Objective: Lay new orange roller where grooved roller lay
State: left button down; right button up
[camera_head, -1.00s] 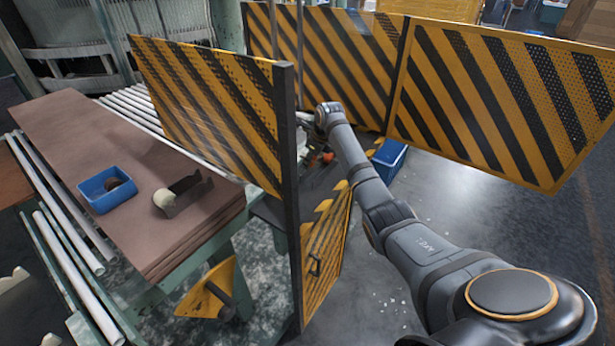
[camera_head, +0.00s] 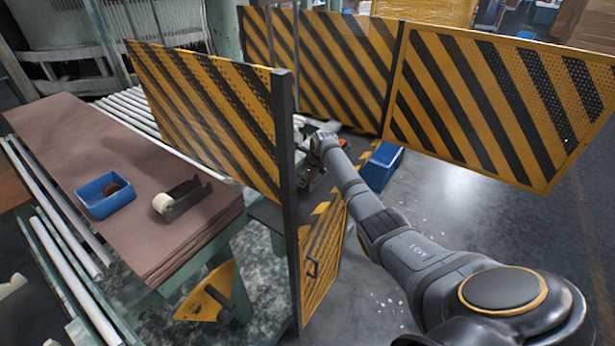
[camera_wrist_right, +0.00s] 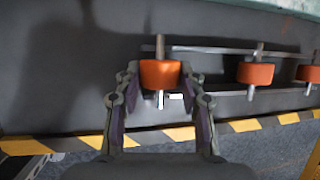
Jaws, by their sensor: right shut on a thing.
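My right gripper (camera_wrist_right: 163,98) is shut on an orange roller (camera_wrist_right: 160,73) with a metal shaft, which shows in the right wrist view. The roller is at the left end of two parallel metal rails (camera_wrist_right: 208,49). I cannot tell whether its shaft rests on them. Two more orange rollers, a middle one (camera_wrist_right: 255,73) and a right one (camera_wrist_right: 309,74), sit along the rails. In the head view my right gripper is partly hidden behind the near striped panel (camera_head: 205,110). No grooved roller can be made out. My left gripper is not in view.
Yellow-and-black guard panels (camera_head: 490,100) stand behind and right of my right arm. A blue box (camera_head: 381,166) is near my right wrist. A brown-topped table (camera_head: 75,140) at left holds a blue tray (camera_head: 95,205) and a pale roll (camera_head: 163,203) in a dark holder.

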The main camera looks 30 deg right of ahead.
jog(key=shift+f, duration=0.15)
jog(key=o, duration=1.2)
jog(key=shift+f, duration=0.1)
jog(key=shift+c, duration=0.2)
jog(key=shift+r, duration=0.3)
jog(key=v, duration=1.2)
jog(key=shift+r+b, duration=0.2)
jog(key=shift+b, duration=0.25)
